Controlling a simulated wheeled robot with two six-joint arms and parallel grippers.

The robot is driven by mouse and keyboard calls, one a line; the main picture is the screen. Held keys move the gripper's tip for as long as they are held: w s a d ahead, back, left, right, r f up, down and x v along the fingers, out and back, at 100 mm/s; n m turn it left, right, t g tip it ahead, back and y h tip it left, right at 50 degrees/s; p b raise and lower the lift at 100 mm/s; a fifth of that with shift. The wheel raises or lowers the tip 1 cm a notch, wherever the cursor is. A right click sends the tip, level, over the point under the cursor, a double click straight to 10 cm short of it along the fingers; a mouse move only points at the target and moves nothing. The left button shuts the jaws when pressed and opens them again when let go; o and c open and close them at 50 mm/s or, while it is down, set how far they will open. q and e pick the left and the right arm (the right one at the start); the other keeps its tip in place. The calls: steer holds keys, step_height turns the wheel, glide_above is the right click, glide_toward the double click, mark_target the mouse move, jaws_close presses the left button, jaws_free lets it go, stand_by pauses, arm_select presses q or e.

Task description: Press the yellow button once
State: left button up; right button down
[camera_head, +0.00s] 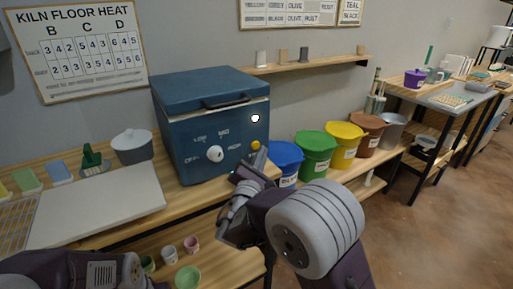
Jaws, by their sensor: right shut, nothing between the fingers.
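The yellow button (255,145) is a small round knob on the lower right of the front of the blue kiln box (205,125). A white dial (215,154) with OFF, LOW, MED and HIGH marks is to its left, and a small white round light (255,118) is above it. My right gripper (258,161) is shut and empty. Its tips are just below the button, close to the kiln front; I cannot tell whether they touch it. My left arm shows at the bottom left, but its gripper is out of view.
The kiln stands on a wooden table (180,196) beside a white board (100,205) and a grey lidded pot (132,147). Blue (286,158), green (316,150) and yellow (345,140) buckets stand to the right. Small cups (190,244) are on the shelf below. Open floor is at the right.

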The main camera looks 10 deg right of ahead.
steer(key=s, duration=0.1)
steer(key=s+d+b, duration=0.1)
steer(key=s, duration=0.2)
steer(key=shift+s+d+b, duration=0.35)
steer(key=shift+b, duration=0.05)
stand_by(0.4)
